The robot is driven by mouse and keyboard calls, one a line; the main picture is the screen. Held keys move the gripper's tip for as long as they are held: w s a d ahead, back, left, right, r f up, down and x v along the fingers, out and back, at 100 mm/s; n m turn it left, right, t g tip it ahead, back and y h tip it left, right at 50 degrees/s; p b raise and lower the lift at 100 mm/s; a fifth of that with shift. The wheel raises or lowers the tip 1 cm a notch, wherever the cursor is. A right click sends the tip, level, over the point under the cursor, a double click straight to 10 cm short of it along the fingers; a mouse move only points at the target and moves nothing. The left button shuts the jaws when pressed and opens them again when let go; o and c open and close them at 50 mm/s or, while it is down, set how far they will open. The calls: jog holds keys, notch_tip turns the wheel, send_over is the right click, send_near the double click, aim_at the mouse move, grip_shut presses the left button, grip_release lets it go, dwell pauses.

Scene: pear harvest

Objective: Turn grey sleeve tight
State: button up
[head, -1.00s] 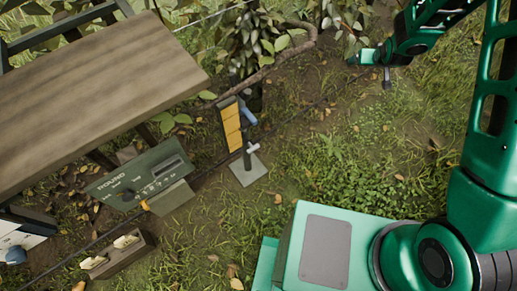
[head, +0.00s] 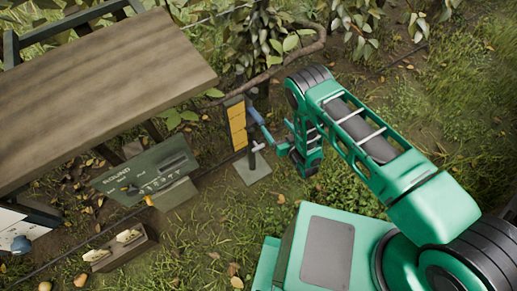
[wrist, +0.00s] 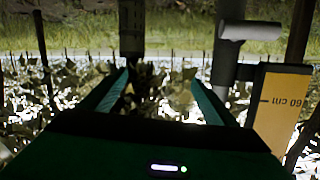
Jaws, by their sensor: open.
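A thin upright post on a square grey base plate (head: 253,169) stands near the middle of the head view. A blue-grey cylinder (head: 255,116) sticks out from its upper part, and a small pale crosspiece (head: 257,147) sits lower down. I cannot tell for certain which part is the grey sleeve. The wrist view shows a grey upright tube (wrist: 224,66) with a pale horizontal cylinder (wrist: 250,31) at its top. My gripper (wrist: 160,92) is open and empty, with the tube beyond and right of its right finger. In the head view my gripper is right of the post, partly hidden by my arm.
A yellow marked board (head: 237,125) stands beside the post and shows in the wrist view (wrist: 278,105). A wooden tabletop (head: 100,85), a green ROUND panel (head: 140,172) and a wooden box (head: 120,252) lie left. A branch (head: 285,62) runs behind. Grass at right is open.

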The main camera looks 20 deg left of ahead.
aim_at(259, 148)
jog(key=s+d+f+y, duration=0.15)
jog(key=s+f, duration=0.25)
jog(key=s, duration=0.4)
jog(key=s+d+f+y, duration=0.1)
jog(key=s+f+y, duration=0.1)
jog(key=s+f, duration=0.35)
jog(key=shift+n, duration=0.3)
jog(key=w+a, duration=0.1)
jog(key=a, duration=0.2)
jog(key=w+a+r, duration=0.1)
jog(key=w+a, duration=0.3)
jog(key=a, duration=0.1)
jog(key=shift+a+r, duration=0.3)
jog(key=shift+r, duration=0.05)
jog(key=c, duration=1)
